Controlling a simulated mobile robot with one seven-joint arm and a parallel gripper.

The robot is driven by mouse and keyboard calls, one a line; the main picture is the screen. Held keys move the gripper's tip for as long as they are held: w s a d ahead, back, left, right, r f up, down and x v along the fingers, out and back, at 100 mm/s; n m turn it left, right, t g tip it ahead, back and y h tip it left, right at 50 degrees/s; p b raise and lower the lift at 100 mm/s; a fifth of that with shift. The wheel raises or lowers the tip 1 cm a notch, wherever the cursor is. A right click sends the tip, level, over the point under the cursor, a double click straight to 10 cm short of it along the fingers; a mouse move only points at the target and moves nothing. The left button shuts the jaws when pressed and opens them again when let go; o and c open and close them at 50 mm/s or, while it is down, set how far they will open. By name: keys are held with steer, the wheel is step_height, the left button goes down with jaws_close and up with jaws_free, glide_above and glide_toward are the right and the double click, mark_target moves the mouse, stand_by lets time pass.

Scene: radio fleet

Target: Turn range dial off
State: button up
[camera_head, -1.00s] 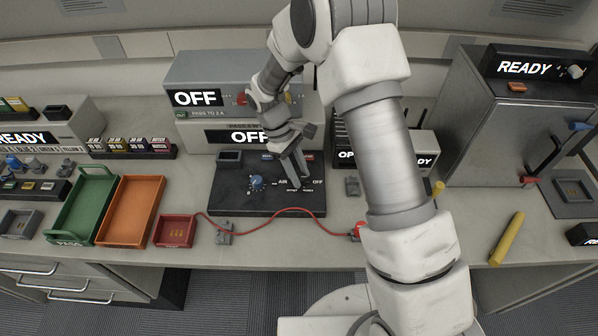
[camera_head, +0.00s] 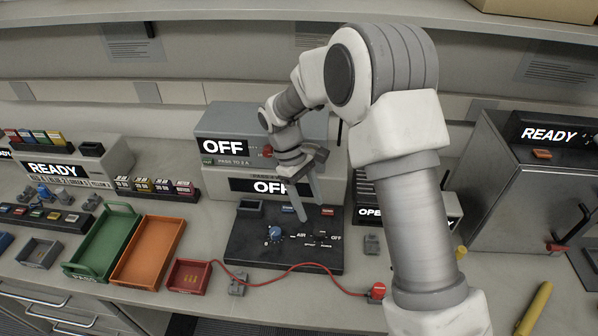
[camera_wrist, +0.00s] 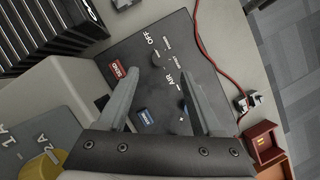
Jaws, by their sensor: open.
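A dark control panel (camera_head: 255,252) lies on the bench. It bears a blue knob (camera_head: 276,232) and, to its right, a small dark dial (camera_head: 318,238) between the AIR and OFF labels. The dark dial also shows in the wrist view (camera_wrist: 157,59), close to the OFF label; its pointer direction is too small to tell. My gripper (camera_head: 318,216) is open and empty, pointing down over the panel just behind the dark dial. In the wrist view my gripper's fingertips (camera_wrist: 160,76) are spread, with the dial just beyond the gap between them. Whether they touch the panel cannot be told.
Grey units with OFF displays (camera_head: 223,147) stand behind the panel. A red cable (camera_head: 290,268) runs along the panel's front. Green (camera_head: 102,240), orange (camera_head: 150,250) and red (camera_head: 187,275) trays sit to the left. A large grey cabinet (camera_head: 500,195) stands at right.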

steer(key=v, duration=0.9)
steer(key=shift+r, duration=0.15)
steer(key=shift+w, duration=0.1)
steer(key=s+d+r+m+t+y, duration=0.1)
steer(key=s+d+r+m+t, duration=0.15)
steer(key=s+d+r, duration=0.35)
steer(key=s+d+r+m+t+y, duration=0.1)
steer(key=s+d+r+m, duration=0.2)
steer(key=d+r, duration=0.35)
steer(key=s+d+r+m+t, duration=0.1)
steer(key=s+d+m+t, duration=0.1)
steer(key=s, duration=0.5)
steer(key=s+d+r+m+t+y, duration=0.1)
steer(key=s+d+m+t, duration=0.1)
steer(key=s, duration=0.5)
steer(key=shift+d+m+y, duration=0.3)
steer(key=shift+d+m, duration=0.45)
steer(key=shift+d, duration=0.05)
steer(key=shift+t, duration=0.25)
